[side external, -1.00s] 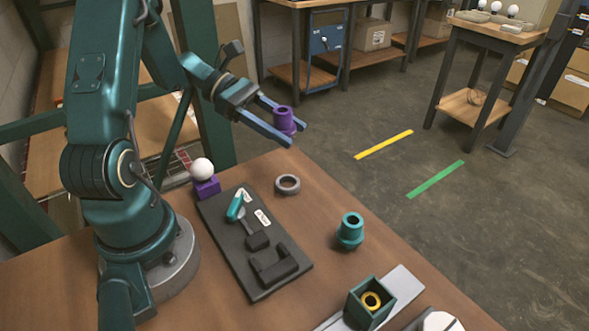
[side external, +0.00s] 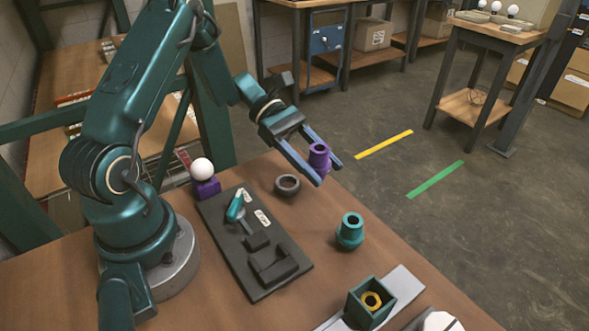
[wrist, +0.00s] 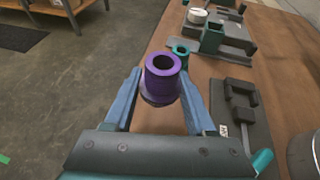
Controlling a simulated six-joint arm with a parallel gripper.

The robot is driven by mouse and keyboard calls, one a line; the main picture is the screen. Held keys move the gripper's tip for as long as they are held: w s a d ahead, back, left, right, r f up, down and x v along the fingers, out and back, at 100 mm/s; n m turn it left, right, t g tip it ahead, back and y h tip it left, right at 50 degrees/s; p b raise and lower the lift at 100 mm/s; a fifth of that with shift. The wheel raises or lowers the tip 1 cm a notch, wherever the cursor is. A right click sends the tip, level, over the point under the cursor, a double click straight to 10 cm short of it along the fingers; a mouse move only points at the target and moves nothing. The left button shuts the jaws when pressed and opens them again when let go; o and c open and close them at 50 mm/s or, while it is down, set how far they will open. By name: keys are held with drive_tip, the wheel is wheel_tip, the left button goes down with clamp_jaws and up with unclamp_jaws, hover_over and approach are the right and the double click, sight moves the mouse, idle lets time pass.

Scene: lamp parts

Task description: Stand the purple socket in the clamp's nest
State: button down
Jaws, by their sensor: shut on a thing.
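The purple socket (side external: 319,158) is held upright between the two blue fingers of my gripper (side external: 322,166). My gripper is shut on it and holds it above the table's far right edge. In the wrist view the socket (wrist: 161,78) shows its open round top, between the fingertips. The clamp is a dark plate (side external: 243,272) on the table, with a teal-handled lever (side external: 236,207) and a blocky, notched nest (side external: 273,264) at its near end. The nest has no socket in it. In the wrist view the nest (wrist: 241,98) lies to the right of the socket.
A grey ring (side external: 287,185) lies between the clamp and my gripper. A teal socket (side external: 350,231) stands right of the clamp. A teal box with a yellow ring (side external: 371,300) is at the front. A white bulb (side external: 202,169) sits on a purple block behind the clamp.

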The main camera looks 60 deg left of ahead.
sight(332, 209)
drive_tip(key=x, duration=0.4)
drive_tip(key=shift+w+a+f, duration=0.15)
drive_tip(key=shift+f, duration=2.2)
drive_tip(key=shift+f, duration=0.15)
drive_tip(key=shift+c, duration=1.1)
unclamp_jaws()
